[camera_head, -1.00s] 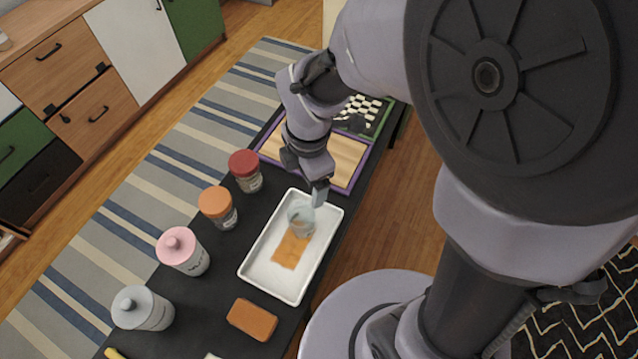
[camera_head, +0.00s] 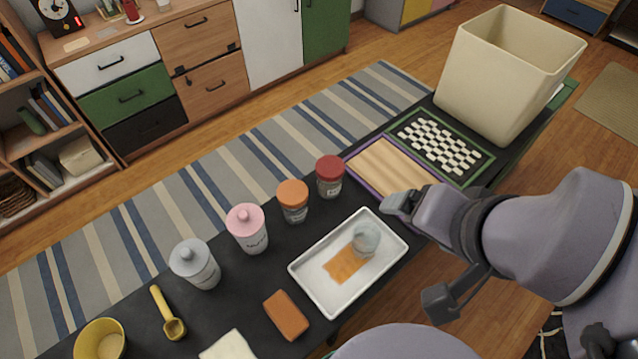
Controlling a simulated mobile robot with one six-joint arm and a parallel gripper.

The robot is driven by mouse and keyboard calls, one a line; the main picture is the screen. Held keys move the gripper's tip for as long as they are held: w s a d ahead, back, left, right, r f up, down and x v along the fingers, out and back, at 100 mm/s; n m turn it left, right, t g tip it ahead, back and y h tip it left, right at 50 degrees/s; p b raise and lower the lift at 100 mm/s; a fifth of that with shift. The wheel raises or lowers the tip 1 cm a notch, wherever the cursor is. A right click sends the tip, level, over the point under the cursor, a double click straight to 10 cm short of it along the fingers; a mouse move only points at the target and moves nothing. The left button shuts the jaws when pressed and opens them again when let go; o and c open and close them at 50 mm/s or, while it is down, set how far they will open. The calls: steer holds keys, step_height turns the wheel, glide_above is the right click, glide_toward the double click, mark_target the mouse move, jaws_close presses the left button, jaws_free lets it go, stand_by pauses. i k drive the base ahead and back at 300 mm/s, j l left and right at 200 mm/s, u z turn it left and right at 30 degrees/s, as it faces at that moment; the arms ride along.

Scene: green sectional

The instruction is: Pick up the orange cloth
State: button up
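A flat, thin orange piece (camera_head: 346,265), which looks like the orange cloth, lies in the white tray (camera_head: 311,288) on the black table. A clear glass cup (camera_head: 365,241) stands in the tray at the piece's upper right end and partly covers it. A thicker orange-brown block (camera_head: 286,315), perhaps a folded cloth or sponge, lies on the table just left of the tray's lower corner. My gripper (camera_head: 392,204) is above the tray's upper right corner, apart from both orange items. It is small and side-on, so its opening does not show, and I see nothing held in it.
Jars with red (camera_head: 330,170), orange (camera_head: 293,194), pink (camera_head: 246,228) and grey (camera_head: 194,262) lids line the table behind the tray. A wooden board (camera_head: 385,168), a checkered board (camera_head: 438,146) and a cream bin (camera_head: 500,85) stand to the right.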

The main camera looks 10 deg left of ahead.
mark_target(288, 318)
steer(key=k+u, duration=0.15)
steer(key=u, duration=0.2)
steer(key=k+j+u, duration=0.15)
steer(key=u, duration=0.25)
steer(key=k+j+u, duration=0.1)
steer(key=u, duration=0.25)
